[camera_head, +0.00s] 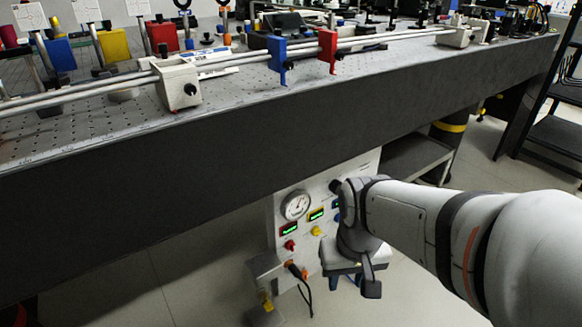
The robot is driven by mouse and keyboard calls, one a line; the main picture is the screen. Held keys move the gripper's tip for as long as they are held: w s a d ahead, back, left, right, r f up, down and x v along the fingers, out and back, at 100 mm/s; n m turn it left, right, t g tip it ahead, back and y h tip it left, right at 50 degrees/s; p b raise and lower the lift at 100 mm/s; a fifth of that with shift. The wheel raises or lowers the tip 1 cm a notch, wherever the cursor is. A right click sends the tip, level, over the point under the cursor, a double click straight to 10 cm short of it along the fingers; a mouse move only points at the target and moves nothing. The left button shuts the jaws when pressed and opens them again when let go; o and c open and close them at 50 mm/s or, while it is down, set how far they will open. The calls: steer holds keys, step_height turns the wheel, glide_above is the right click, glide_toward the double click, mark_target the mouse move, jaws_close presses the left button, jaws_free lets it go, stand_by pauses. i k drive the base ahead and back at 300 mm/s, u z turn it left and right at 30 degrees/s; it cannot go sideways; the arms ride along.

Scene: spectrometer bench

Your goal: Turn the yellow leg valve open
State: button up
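A pale panel (299,254) stands under the bench, with a round gauge (296,204) at its upper left. A small yellow knob (316,231) sits on the panel below a yellow-framed display (316,214). A red knob (290,245) is to its left and lower, below a green-lit display (289,229). A blue knob (336,218) is to its right, partly beside my arm. My gripper (354,281) points down in front of the panel's right side, right of and below the yellow knob and apart from it in the picture. Its finger gap is unclear.
The dark bench edge (180,190) runs above the panel. Rails and coloured mounts stand on the bench top. An orange-and-black plug with a cable (296,270) hangs at the panel's lower left, near a grey box (265,272). The floor at left is clear.

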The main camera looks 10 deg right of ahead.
mark_target(315, 232)
steer(key=u, duration=1.85)
steer(key=k, duration=1)
steer(key=z, duration=0.4)
steer(key=i, duration=0.5)
steer(key=z, duration=0.05)
